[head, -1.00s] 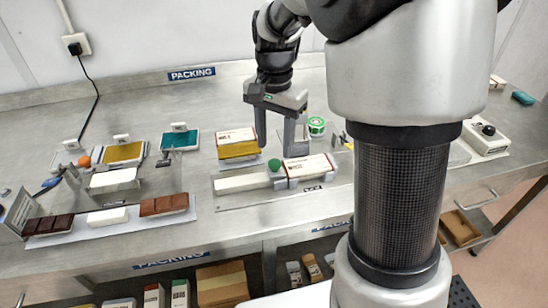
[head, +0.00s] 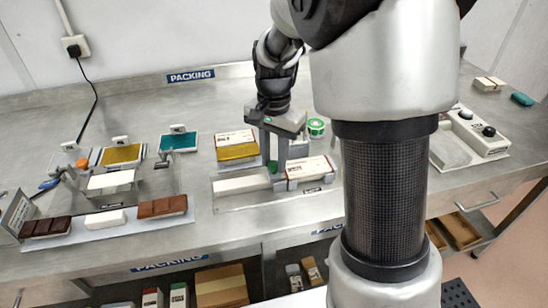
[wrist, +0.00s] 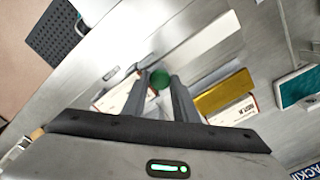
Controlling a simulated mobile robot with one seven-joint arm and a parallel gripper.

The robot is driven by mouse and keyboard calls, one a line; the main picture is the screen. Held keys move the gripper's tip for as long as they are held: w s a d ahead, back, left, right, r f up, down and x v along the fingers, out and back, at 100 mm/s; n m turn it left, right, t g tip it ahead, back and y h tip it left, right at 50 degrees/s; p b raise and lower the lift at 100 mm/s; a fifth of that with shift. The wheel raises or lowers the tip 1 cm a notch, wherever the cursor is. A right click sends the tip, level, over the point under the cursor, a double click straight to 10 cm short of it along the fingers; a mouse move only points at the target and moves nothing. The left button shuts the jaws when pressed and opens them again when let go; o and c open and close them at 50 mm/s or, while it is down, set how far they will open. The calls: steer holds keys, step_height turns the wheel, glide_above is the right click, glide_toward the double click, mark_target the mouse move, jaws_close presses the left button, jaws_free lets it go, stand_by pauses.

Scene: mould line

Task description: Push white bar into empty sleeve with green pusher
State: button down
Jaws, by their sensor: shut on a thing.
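The green pusher's round knob (head: 272,167) stands near the right end of the long white bar (head: 241,185) in the head view. The white bar lies flat in line with a white and brown sleeve (head: 312,169) to its right, with a grey block between them. My gripper (head: 274,165) is low at the knob, its fingers closed in on either side. In the wrist view the green knob (wrist: 161,78) shows between the fingertips (wrist: 160,80). The white bar (wrist: 201,46) stretches away beyond it. The sleeve (wrist: 120,97) is partly hidden by a finger. I cannot see inside it.
A gold bar with a white sleeve (head: 236,136) lies just behind the white bar. A green tape roll (head: 316,127) is to the right. A tray (head: 124,226) with brown and white bars is at the left. A white control box (head: 480,132) stands at the far right.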

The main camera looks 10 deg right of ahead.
steer(key=a+p, duration=0.3)
steer(key=a, duration=1.2)
steer(key=shift+a, duration=0.1)
steer(key=c, duration=1.4)
jaws_free()
steer(key=shift+a, duration=0.1)
steer(key=shift+r, duration=0.25)
step_height(320, 180, up, 17)
steer(key=p, duration=0.2)
